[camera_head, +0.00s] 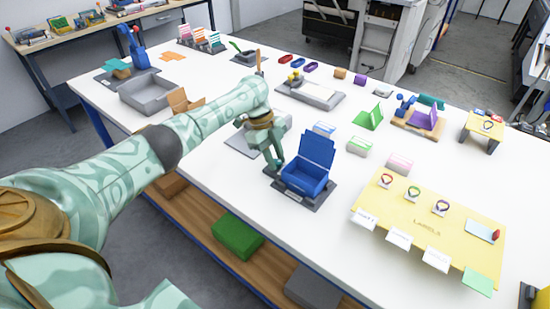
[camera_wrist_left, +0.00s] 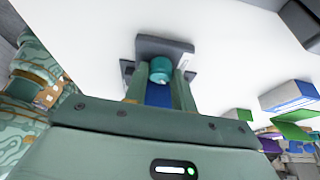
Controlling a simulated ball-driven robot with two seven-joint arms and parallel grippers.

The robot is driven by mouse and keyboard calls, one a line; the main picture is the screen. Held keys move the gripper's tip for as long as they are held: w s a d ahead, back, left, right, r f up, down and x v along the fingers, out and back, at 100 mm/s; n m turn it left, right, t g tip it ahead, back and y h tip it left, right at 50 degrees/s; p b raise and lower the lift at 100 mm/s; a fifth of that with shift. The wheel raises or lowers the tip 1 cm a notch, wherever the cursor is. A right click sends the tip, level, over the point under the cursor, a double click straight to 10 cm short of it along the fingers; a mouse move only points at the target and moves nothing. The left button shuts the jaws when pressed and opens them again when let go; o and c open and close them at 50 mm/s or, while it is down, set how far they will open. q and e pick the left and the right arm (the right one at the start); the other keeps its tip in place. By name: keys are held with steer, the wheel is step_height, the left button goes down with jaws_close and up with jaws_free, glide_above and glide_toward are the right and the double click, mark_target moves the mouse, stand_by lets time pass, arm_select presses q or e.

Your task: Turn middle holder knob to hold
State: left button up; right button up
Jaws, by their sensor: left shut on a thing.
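My left gripper (camera_head: 274,158) reaches down over the white table, just left of an open blue box (camera_head: 304,177) on a dark grey base. In the left wrist view, a teal round knob (camera_wrist_left: 160,69) sits between the two fingertips of my gripper (camera_wrist_left: 159,82), which is shut on it. A grey block (camera_wrist_left: 164,48) with a small white label lies just beyond the knob. Something blue (camera_wrist_left: 158,95) shows below the knob between the fingers. In the head view the knob is hidden by the gripper. I cannot read which way the knob points. My right gripper is not in view.
A yellow board (camera_head: 425,222) with rings and white tags lies at the front right. Card stacks (camera_head: 359,146) stand behind the blue box. A grey tray (camera_head: 150,95) is at the left, and a grey tray with yellow pieces (camera_head: 310,93) is at the back.

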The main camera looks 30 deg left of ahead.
arm_select(q)
steer(key=m, duration=0.2)
steer(key=m+g+b, duration=0.1)
steer(key=m, duration=0.1)
steer(key=shift+w+d+m+g+y, duration=0.1)
steer(key=shift+w+m+g+y, duration=0.1)
steer(key=shift+m+g+y, duration=0.1)
steer(key=shift+m+g+y+b, duration=0.55)
steer(key=shift+m+b, duration=0.2)
steer(key=shift+m, duration=1.15)
steer(key=o, duration=0.7)
